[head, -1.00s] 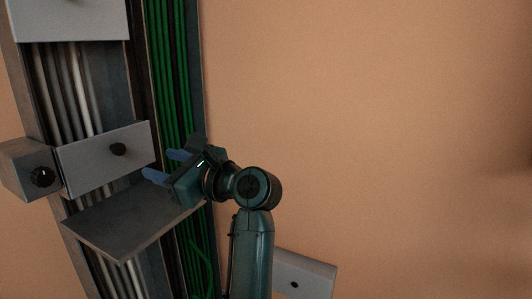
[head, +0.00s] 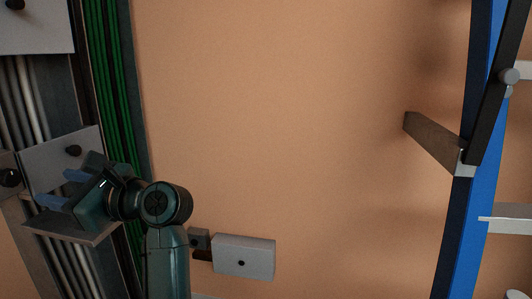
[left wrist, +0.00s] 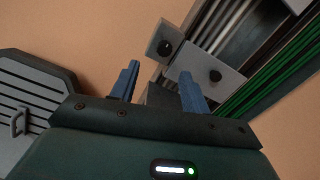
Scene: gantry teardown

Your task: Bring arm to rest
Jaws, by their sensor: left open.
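My left gripper (head: 68,189) is in the lower left of the head view, with its arm rising from the bottom edge. Its two blue fingers are apart and nothing is between them. It is in front of the grey plate with a black knob (head: 52,160) and above a grey shelf-like plate (head: 75,234). In the left wrist view the open fingers (left wrist: 158,88) point toward the knobbed plate and a small grey box with a dark knob (left wrist: 166,46). My right gripper is not in view.
Green cables (head: 104,70) and pale pipes run along the column at left. A white box (head: 243,257) is on the wall right of my arm. A blue upright (head: 476,190) with a wooden bar (head: 432,143) stands at right. The wall between is bare. A grey vented panel (left wrist: 32,100) shows in the left wrist view.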

